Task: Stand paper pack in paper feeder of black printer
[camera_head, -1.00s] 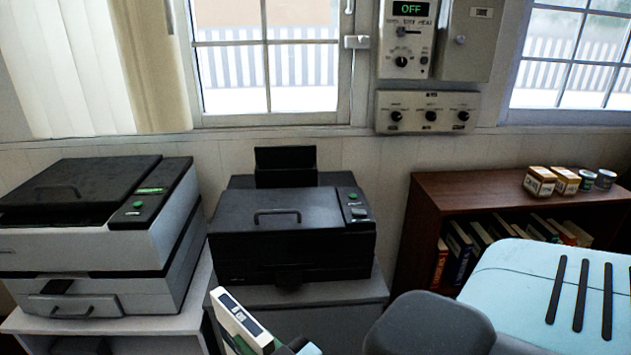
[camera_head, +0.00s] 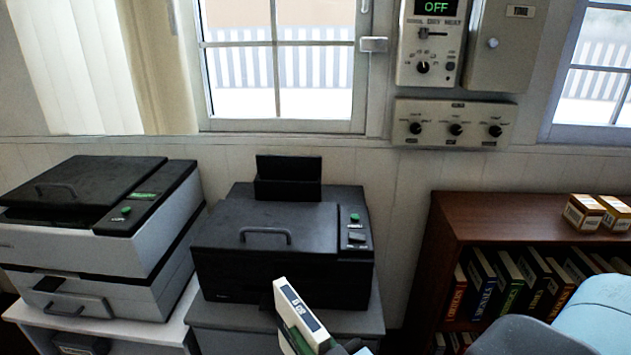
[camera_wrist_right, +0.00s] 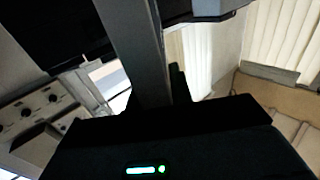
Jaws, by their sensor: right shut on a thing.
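The black printer (camera_head: 265,265) stands on a grey cabinet in the middle of the head view. Its paper feeder (camera_head: 288,180) is an upright black slot at the back of its top, and no paper shows in it. The paper pack (camera_head: 302,318), white with a dark label and a green part, is at the bottom of the head view, tilted, in front of the printer. My right gripper (camera_head: 340,346) is shut on it; the fingers are mostly cut off by the frame edge. The dark right wrist view does not show the pack clearly. My left gripper is not in view.
A white and black printer (camera_head: 85,240) stands on a cabinet to the left. A brown bookshelf (camera_head: 500,215) with books inside and small boxes (camera_head: 584,212) on top stands to the right. Control boxes (camera_head: 453,123) hang on the wall above. Space above the black printer is clear.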

